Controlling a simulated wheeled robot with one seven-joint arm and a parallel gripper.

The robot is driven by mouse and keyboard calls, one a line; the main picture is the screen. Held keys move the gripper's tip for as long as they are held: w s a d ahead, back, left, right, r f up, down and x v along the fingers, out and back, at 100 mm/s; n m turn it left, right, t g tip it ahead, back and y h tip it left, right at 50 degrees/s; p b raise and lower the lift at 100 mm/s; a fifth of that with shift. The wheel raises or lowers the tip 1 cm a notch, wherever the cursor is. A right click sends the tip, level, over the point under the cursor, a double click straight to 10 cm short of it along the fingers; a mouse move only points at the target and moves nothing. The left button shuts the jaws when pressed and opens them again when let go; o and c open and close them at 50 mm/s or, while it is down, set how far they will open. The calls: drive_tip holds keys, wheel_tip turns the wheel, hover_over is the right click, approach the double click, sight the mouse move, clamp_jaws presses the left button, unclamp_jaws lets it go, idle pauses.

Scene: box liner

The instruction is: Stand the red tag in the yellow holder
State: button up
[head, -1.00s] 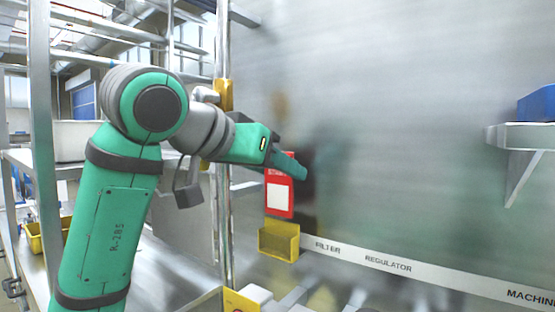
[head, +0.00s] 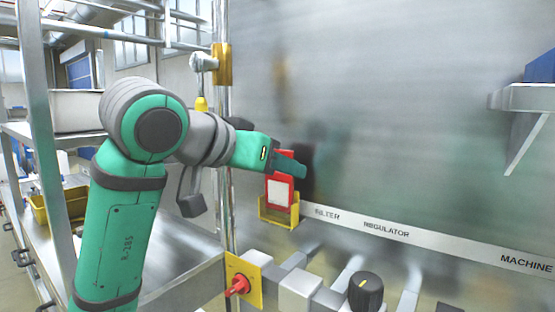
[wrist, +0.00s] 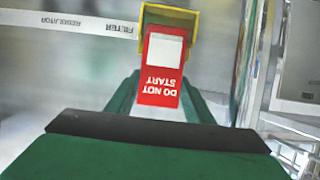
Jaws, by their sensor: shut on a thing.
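The red tag (head: 280,190), with a white panel, hangs upright from my gripper (head: 288,166). The yellow holder (head: 279,222) is an open-topped box on the grey wall. In the wrist view, my gripper (wrist: 160,104) is shut on the end of the tag (wrist: 160,75) that reads "DO NOT START".
A label strip (head: 385,230) runs along the wall right of the holder. Below are a red switch on a yellow plate (head: 254,284), pipes and a black knob (head: 366,292). A metal post (head: 222,130) stands to the left. A shelf (head: 530,97) juts out at right.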

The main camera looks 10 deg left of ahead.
drive_tip(key=shift+f, duration=0.1)
idle(0.3)
drive_tip(key=o, duration=1.1)
drive_tip(key=v, duration=1)
drive_tip(key=shift+s+a, duration=0.2)
drive_tip(key=shift+s, duration=0.2)
